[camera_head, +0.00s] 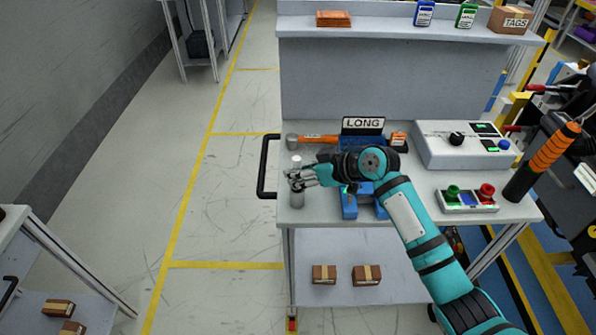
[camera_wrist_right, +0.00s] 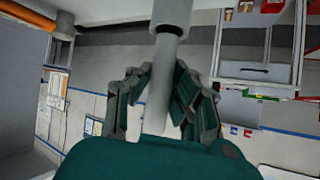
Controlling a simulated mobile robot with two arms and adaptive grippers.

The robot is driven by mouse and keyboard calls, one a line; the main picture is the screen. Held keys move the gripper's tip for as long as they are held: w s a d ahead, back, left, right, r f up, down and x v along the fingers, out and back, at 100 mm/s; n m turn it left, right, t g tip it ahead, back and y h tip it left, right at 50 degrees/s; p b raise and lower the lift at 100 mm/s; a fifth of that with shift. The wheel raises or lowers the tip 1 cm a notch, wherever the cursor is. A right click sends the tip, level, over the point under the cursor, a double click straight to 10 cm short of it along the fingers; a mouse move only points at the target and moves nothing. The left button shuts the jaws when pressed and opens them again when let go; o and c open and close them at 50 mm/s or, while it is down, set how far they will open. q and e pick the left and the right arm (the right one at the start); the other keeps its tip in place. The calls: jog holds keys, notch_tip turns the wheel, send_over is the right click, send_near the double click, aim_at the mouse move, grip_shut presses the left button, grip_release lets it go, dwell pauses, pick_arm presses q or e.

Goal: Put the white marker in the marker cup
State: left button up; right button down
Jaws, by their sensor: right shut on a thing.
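The white marker (camera_head: 296,161) stands upright in my right gripper (camera_head: 302,178) at the bench's left edge. Its pale shaft (camera_wrist_right: 160,95) runs between the closed fingers (camera_wrist_right: 163,105) in the right wrist view. A grey cylinder, apparently the marker cup (camera_head: 297,199), is directly below the fingers. It also shows at the top of the right wrist view (camera_wrist_right: 171,14), which is upside down, in line with the marker's lower end. I cannot tell whether that end is inside the cup or just above it. My left gripper is not in view.
A hammer (camera_head: 318,139) lies behind the gripper, near a blue bin labelled LONG (camera_head: 362,124). Blue blocks (camera_head: 349,205) are under my right forearm. A control box (camera_head: 463,145) and a button panel (camera_head: 467,199) stand to the right. A black handle (camera_head: 263,168) borders the left edge.

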jog(key=shift+f, duration=0.1)
jog(key=shift+f+b, duration=0.45)
jog(key=shift+f, duration=0.1)
jog(key=c, duration=1.2)
grip_release()
jog(key=shift+c, duration=0.2)
jog(key=shift+r, duration=0.15)
jog(key=shift+r+p, duration=0.3)
jog(key=shift+p, duration=0.05)
jog(key=b+v, duration=0.1)
jog(key=v, duration=1.1)
jog(key=shift+r+b, duration=0.2)
jog(key=shift+b, duration=0.15)
